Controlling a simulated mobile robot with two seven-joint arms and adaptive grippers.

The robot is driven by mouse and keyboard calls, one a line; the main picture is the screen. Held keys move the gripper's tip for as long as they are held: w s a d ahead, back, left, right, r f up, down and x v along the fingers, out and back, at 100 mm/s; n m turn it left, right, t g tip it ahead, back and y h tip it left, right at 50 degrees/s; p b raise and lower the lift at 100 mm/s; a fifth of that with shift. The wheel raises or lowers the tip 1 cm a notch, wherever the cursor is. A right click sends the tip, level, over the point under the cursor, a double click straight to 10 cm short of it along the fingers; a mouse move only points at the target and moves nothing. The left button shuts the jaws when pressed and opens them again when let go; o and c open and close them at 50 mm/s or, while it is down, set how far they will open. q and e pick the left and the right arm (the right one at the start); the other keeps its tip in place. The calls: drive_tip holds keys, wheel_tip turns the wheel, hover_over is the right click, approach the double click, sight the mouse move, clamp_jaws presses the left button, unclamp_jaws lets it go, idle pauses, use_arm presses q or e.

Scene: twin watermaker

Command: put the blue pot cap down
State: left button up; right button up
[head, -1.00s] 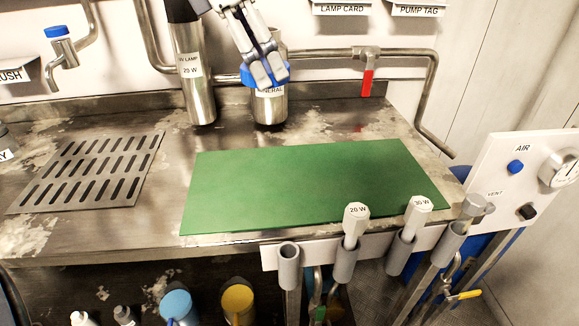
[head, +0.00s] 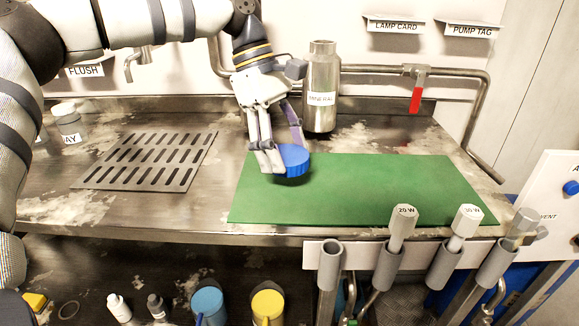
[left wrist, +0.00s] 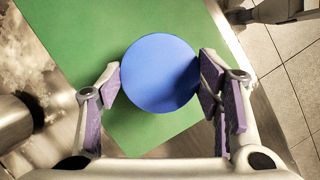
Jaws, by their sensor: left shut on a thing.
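The blue pot cap (head: 291,161) is a round, ridged disc held over the left part of the green mat (head: 380,190). My left gripper (head: 281,158) is shut on it, one finger at each side. In the left wrist view the cap (left wrist: 160,73) shows its flat top between the purple-padded fingers (left wrist: 162,88), with green around it. A small gap seems to lie under the cap, but I cannot tell its height. The steel pot (head: 321,88) labelled MINERAL stands behind the mat with its neck bare. My right gripper is out of view.
A slotted drain plate (head: 150,160) lies left of the mat. Capped tools marked 20 W (head: 402,225) and 30 W (head: 465,222) stand in holders along the front edge. A red-handled valve (head: 416,98) is on the back pipe. Most of the mat is clear.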

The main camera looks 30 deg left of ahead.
sight(290, 183)
use_arm(q)
drive_tip(key=shift+w+a+f, duration=0.15)
drive_tip(key=shift+w+f, duration=0.05)
drive_tip(key=shift+f, duration=0.1)
drive_tip(key=shift+w+a+f, duration=0.1)
drive_tip(key=shift+f, duration=0.8)
drive_tip(key=shift+w+a+f, duration=0.1)
drive_tip(key=shift+f, duration=0.75)
drive_tip(key=o, duration=1.4)
drive_tip(key=shift+f, duration=0.15)
drive_tip(key=v, duration=1.2)
drive_tip(key=shift+r, duration=0.25)
drive_tip(key=shift+f, duration=0.1)
